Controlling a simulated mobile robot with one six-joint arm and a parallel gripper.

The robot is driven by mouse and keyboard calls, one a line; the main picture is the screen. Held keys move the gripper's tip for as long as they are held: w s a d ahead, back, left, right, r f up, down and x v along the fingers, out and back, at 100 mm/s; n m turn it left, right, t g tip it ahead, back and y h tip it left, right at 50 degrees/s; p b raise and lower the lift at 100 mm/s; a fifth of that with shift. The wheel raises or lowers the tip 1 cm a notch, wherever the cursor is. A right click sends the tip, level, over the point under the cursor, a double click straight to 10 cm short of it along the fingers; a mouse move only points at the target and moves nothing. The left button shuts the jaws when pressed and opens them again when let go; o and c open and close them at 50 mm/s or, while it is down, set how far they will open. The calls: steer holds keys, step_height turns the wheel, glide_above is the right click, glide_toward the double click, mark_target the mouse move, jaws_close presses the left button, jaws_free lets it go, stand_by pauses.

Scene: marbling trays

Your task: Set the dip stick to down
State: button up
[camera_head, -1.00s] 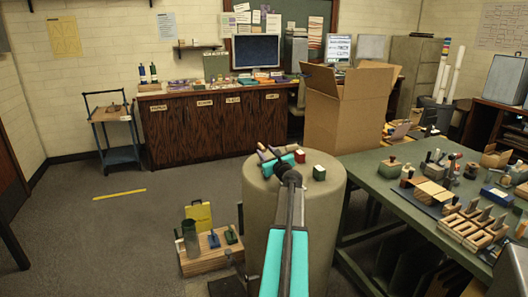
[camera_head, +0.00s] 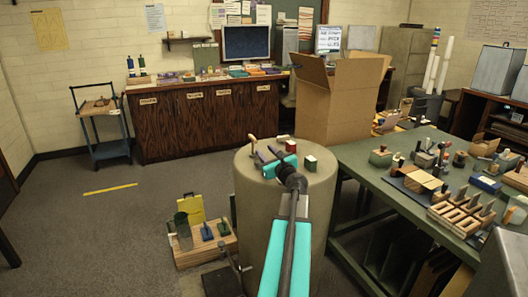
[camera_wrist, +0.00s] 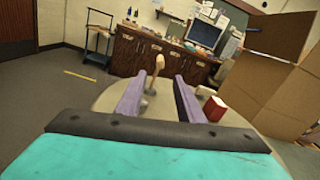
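The dip stick appears to be the small tan stick (camera_head: 253,144) standing on the top of the round grey-beige drum (camera_head: 262,215). It leans slightly. In the wrist view the stick (camera_wrist: 155,72) shows upright just beyond my fingertips, roughly midway between them. My gripper (camera_wrist: 159,84) is open, with its two purple fingers spread and nothing between them. In the head view my gripper (camera_head: 267,154) is low over the drum top, just right of the stick and apart from it. The stick's foot is partly hidden in the head view.
A green table (camera_head: 375,188) with tools stands right, an open cardboard box (camera_head: 335,105) behind. Floor at left is mostly clear.

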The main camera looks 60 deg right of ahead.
steer(key=shift+s+a, duration=0.1)
steer(key=shift+s, duration=0.05)
steer(key=shift+r, duration=0.1)
jaws_close()
step_height(320, 180, up, 9)
steer(key=w+n+g+p, duration=0.1)
steer(key=n+p, duration=0.1)
steer(key=n, duration=1.5)
steer(key=w+n+g+y+p, duration=0.1)
steer(key=n+p, duration=0.1)
steer(key=n, duration=1.6)
steer(key=shift+w+n+g+p, duration=0.3)
steer(key=shift+w+g+p, duration=0.1)
steer(key=shift+r, duration=0.1)
